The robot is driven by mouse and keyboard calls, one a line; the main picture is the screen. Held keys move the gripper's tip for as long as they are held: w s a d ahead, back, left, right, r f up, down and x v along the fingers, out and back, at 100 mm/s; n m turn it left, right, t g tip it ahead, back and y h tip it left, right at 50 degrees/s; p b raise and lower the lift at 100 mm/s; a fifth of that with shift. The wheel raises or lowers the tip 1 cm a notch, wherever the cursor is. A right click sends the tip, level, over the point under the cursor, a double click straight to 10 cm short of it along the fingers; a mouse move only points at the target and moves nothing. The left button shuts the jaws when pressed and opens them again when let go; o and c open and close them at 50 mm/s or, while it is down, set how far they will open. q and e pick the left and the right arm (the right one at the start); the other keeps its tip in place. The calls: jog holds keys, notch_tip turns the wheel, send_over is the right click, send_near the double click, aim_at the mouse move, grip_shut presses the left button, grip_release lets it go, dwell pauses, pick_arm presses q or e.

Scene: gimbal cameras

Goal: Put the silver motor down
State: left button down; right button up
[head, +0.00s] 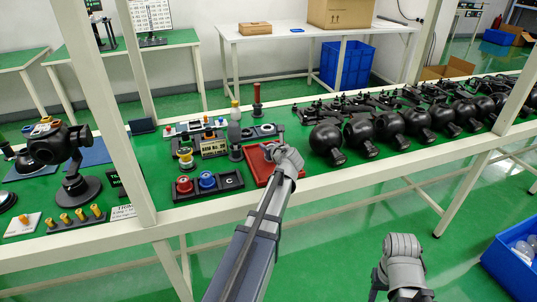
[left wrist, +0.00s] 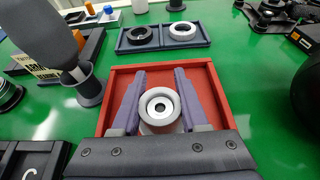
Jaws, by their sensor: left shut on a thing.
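The silver motor (left wrist: 160,107), a round ring-ended part with a dark centre, sits between the two purple-grey fingers of my left gripper (left wrist: 160,92) in the left wrist view. The gripper is shut on it. The red tray (left wrist: 205,70) lies directly below and around it; I cannot tell whether the motor touches the tray floor. In the head view my left gripper (head: 288,157) is over the right part of the red tray (head: 257,166) and hides the motor. My right gripper (head: 402,246) is low in front of the bench, away from the tray; its jaws are unclear.
A dark two-part tray with a black and a silver ring (left wrist: 182,30) stands behind the red tray. A grey bottle-like tool in a dark holder (head: 235,130) is close on the left. Black round gimbal cameras (head: 326,137) line the bench to the right.

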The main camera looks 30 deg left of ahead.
pick_arm(q)
jog(key=shift+f, duration=0.65)
pick_arm(e)
jog(key=shift+f, duration=0.65)
pick_arm(q)
jog(key=shift+f, duration=0.1)
jog(key=shift+f+b, duration=0.15)
jog(key=shift+b, duration=0.25)
jog(key=shift+c, duration=2.1)
grip_release()
pick_arm(e)
jog(key=shift+f, duration=0.1)
pick_arm(q)
jog(key=shift+r+p, duration=0.3)
jog(key=shift+p, duration=0.05)
jog(key=p+v, duration=0.4)
jog(key=v, duration=0.8)
pick_arm(e)
notch_tip(320, 180, up, 5)
jog(key=shift+f, duration=0.1)
